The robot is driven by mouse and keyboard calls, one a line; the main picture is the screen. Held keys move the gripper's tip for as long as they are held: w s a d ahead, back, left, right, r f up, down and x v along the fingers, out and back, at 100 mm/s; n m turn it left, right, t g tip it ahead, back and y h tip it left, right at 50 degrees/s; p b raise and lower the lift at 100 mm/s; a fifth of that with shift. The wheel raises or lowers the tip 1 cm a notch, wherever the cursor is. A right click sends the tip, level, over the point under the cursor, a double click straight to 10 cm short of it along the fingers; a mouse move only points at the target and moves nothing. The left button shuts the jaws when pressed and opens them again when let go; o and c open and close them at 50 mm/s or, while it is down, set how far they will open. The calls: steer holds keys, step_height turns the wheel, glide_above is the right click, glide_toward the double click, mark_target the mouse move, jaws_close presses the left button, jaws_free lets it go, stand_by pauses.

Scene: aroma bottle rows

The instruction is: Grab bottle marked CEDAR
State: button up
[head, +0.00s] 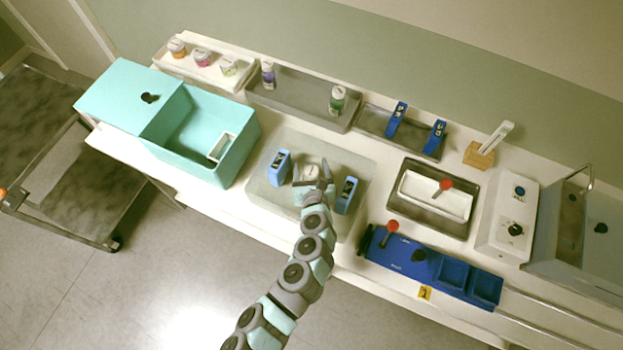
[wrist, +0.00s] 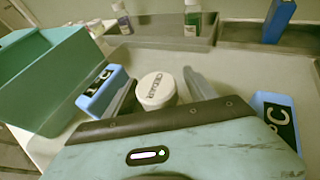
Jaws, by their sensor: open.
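A white round cap with dark lettering that appears to read CEDAR tops a bottle (wrist: 156,90) in the wrist view. It also shows in the head view (head: 310,170), on the pale grey tray (head: 270,196). My gripper (head: 311,178) is open around it, with one finger on each side in the wrist view (wrist: 158,97). I cannot tell whether the fingers touch it. The bottle's body is mostly hidden below the cap and behind my gripper.
Blue labelled blocks flank my gripper on the left (head: 278,167) and right (head: 346,194). A teal bin (head: 240,150) stands left. Behind, a grey tray (head: 300,97) holds a purple bottle (head: 268,75) and a green bottle (head: 337,100). A blue rack (head: 430,266) lies right.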

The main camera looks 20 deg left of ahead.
steer(key=shift+c, duration=0.5)
jaws_close()
